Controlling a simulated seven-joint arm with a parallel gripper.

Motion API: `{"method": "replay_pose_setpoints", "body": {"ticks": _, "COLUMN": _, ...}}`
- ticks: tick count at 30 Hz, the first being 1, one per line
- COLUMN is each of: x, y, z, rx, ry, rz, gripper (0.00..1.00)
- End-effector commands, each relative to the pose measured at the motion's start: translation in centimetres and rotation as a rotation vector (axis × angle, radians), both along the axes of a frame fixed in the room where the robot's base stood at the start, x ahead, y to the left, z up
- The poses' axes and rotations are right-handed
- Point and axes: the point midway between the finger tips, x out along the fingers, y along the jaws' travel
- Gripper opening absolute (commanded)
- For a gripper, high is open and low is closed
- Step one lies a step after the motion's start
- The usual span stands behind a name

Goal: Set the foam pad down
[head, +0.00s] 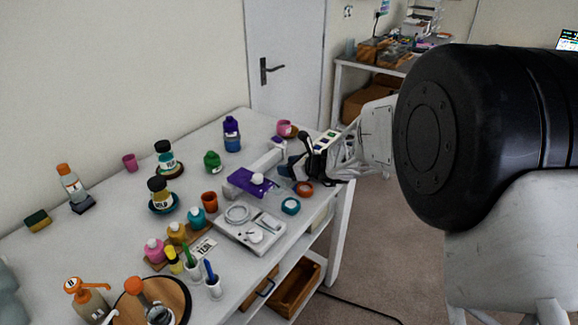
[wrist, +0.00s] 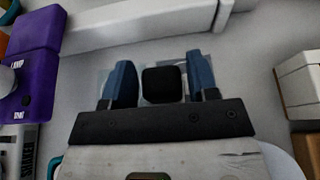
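My gripper (wrist: 162,82) points down over the white table in the wrist view, with its two blue fingers spread apart. A small dark block, which looks like the foam pad (wrist: 164,85), sits between the fingers and fills nearly all the gap. The fingers appear to be closed on its sides. Its underside is hidden, so I cannot tell whether it touches the table. In the head view my gripper (head: 294,166) is low over the table's right end, and the pad cannot be made out clearly there.
A purple box (head: 251,183) lies just left of my gripper, with a pale bar (wrist: 140,25) beyond the fingers. An orange tape roll (head: 304,188) and a teal one (head: 291,206) lie nearby. A grey tray (head: 232,233) with small items is in front. Bottles and cups stand further left.

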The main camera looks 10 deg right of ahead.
Motion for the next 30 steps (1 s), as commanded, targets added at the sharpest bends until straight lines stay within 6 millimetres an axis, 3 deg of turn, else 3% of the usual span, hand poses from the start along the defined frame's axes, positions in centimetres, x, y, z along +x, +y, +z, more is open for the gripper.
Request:
{"method": "replay_pose_setpoints", "body": {"ticks": 2, "x": -0.2, "y": 0.0, "z": -0.6, "rx": 0.001, "ry": 0.008, "rz": -0.001, "gripper": 0.65}}
{"method": "replay_pose_setpoints", "body": {"ticks": 12, "x": -0.2, "y": -0.1, "z": -0.6, "rx": 0.001, "ry": 0.009, "rz": -0.002, "gripper": 0.65}}
{"method": "replay_pose_setpoints", "body": {"ticks": 22, "x": -0.2, "y": -0.1, "z": 0.9, "rx": 0.0, "ry": 0.006, "rz": -0.003, "gripper": 0.65}}
{"method": "replay_pose_setpoints", "body": {"ticks": 30, "x": -2.7, "y": -2.7, "z": 2.5, "rx": 0.0, "ry": 0.003, "rz": -0.004, "gripper": 0.65}}
